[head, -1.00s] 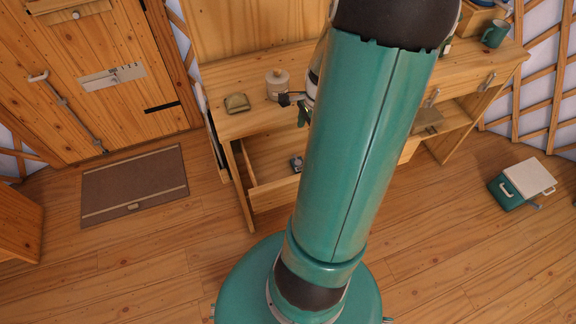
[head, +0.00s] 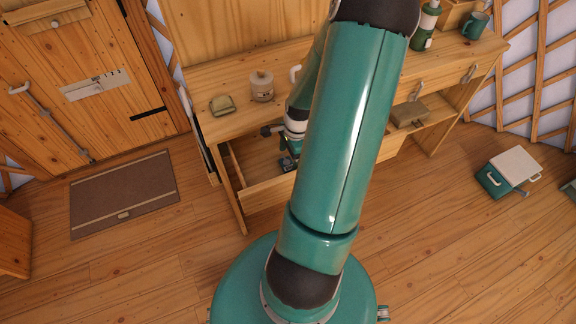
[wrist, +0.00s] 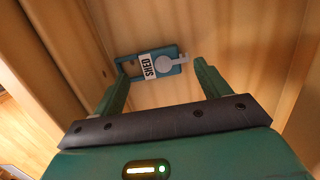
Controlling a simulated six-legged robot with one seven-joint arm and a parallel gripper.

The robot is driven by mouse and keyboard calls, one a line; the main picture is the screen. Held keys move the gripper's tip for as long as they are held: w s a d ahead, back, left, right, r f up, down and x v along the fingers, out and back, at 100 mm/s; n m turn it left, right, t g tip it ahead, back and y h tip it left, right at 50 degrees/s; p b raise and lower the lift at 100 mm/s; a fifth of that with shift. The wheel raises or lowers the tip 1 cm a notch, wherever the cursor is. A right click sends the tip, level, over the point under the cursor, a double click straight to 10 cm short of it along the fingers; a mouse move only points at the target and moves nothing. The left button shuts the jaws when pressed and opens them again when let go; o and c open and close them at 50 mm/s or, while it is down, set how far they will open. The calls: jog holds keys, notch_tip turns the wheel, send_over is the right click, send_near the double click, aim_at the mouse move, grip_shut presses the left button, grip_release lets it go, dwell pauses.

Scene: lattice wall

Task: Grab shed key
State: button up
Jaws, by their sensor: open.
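The shed key (wrist: 168,64) lies in the wooden drawer, with a teal tag bearing a white "SHED" label and a pale grey round part. It shows small in the head view (head: 287,163), partly behind my arm. My gripper (wrist: 160,72) is open, with its two green fingers pointing down into the drawer on either side of the key. The key appears between the fingertips; I cannot tell whether either finger touches it. The open drawer (head: 262,192) is under the left part of the desk.
On the desk (head: 228,126) stand a jar (head: 262,87) and a small olive pouch (head: 222,105). A green bottle (head: 424,28) and a mug (head: 475,25) are at the right. A cooler box (head: 508,172) and a doormat (head: 125,193) lie on the floor.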

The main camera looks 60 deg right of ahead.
jog(key=shift+w+a+f, duration=0.15)
jog(key=shift+f, duration=1.2)
jog(key=c, duration=1)
jog(key=shift+r, duration=0.1)
jog(key=shift+c, duration=0.2)
